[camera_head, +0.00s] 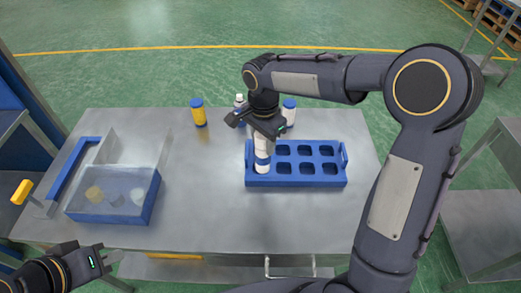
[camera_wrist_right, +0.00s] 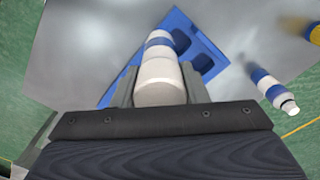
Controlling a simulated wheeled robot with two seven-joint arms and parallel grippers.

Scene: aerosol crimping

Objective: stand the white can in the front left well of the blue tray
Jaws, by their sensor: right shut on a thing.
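The white can (camera_head: 262,155) with a blue band is held upright, or nearly so, in my right gripper (camera_head: 267,132). The can also shows between the two fingers in the right wrist view (camera_wrist_right: 160,72). Its lower end is at the front left well of the blue tray (camera_head: 310,184); I cannot tell whether it rests on the well floor. The can covers much of the tray's left column, and the other wells in view look empty. The tray also shows behind the can in the right wrist view (camera_wrist_right: 180,24). My left gripper (camera_head: 108,258) is at the table's front left, away from the tray.
A yellow can with a blue cap (camera_head: 198,113), a white bottle (camera_head: 239,100) and another white and blue can (camera_head: 289,108) stand behind the tray. A blue bin with a clear cover (camera_head: 150,205) sits at the left. The metal table (camera_head: 205,205) is clear between bin and tray.

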